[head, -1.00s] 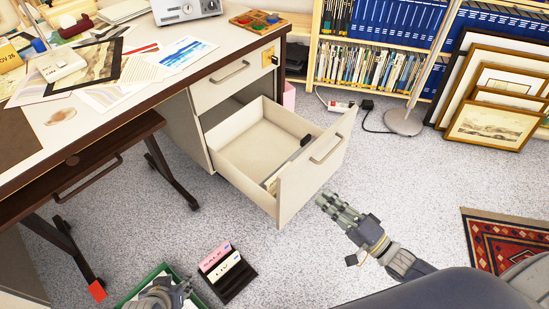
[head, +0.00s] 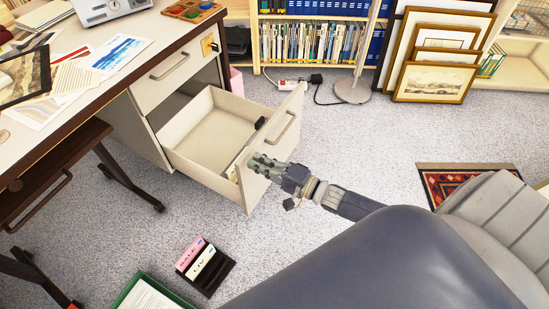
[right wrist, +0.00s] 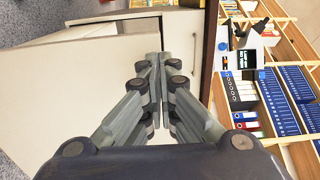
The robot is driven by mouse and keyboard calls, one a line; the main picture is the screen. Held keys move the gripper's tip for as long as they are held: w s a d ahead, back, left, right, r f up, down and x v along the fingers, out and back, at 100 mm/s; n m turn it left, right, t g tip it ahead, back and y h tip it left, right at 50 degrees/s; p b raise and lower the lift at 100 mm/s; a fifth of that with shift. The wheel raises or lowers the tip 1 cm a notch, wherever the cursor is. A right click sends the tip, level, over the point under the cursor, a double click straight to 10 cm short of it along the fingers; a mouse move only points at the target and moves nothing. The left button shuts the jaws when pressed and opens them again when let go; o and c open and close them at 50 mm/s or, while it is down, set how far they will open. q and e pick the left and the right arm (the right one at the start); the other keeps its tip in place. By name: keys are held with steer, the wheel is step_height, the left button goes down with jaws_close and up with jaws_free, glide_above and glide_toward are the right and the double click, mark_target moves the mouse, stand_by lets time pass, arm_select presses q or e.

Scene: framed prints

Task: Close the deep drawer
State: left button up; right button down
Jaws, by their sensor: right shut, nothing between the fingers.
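The deep drawer (head: 212,132) is pulled out of the desk's pedestal, below a shut upper drawer (head: 178,75). It holds a small black item and a pale flat piece near its front, and is otherwise bare. Its front panel has a bar handle (head: 284,133). My right gripper (head: 254,167) is shut and empty, at the lower part of the drawer front below the handle. In the right wrist view the shut fingertips (right wrist: 153,62) overlap the pale panel (right wrist: 80,95); whether they touch it I cannot tell. My left gripper is out of view.
A black cassette rack (head: 212,268) and a green-edged tray (head: 148,292) lie on the carpet in front. Framed prints (head: 436,75) lean by the bookshelf (head: 310,45). A lamp base (head: 352,92) and a rug (head: 450,180) stand clear on the right.

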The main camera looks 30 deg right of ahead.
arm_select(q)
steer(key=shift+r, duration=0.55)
arm_select(e)
steer(key=shift+x, duration=0.75)
